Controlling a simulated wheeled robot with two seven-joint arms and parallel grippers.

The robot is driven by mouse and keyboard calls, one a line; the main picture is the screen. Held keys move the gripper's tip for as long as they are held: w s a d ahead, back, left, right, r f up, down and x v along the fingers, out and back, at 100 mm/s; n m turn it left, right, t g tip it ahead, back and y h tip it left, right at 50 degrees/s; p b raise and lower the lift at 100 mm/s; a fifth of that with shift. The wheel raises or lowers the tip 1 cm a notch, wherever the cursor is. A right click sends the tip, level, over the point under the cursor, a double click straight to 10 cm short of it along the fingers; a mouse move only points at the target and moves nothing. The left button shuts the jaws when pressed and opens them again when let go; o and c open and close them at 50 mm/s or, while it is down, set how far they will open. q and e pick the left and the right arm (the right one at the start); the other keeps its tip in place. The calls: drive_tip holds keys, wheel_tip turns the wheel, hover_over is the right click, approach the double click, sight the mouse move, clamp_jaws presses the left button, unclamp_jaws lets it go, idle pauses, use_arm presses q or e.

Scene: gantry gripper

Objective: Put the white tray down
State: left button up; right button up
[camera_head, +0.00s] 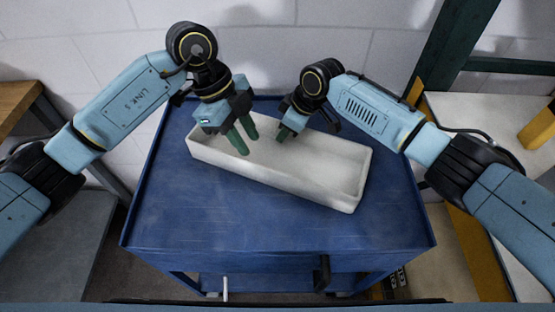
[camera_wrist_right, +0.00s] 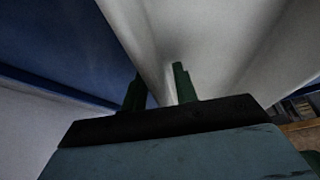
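The white tray (camera_head: 345,187) lies slantwise over the blue cart top, its left end farther back. In the head view it looks level and appears to rest on the cart, though I cannot see any gap beneath it. My left gripper (camera_head: 242,138) is over the tray's left part. Its two green fingers are apart with nothing visible between them. My right gripper (camera_head: 287,132) is at the tray's far long wall. In the right wrist view its green fingers (camera_wrist_right: 160,92) stand apart on either side of a white tray wall (camera_wrist_right: 158,45). Whether they press on it is unclear.
The blue cart (camera_head: 250,220) has free top in front of the tray and to its right. A white block wall (camera_head: 110,60) stands close behind. A grey-topped table (camera_head: 65,240) is at the left, and yellow and dark green frames (camera_head: 450,50) are at the right.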

drive_tip(key=v, duration=1.2)
drive_tip(key=shift+d+f, duration=0.1)
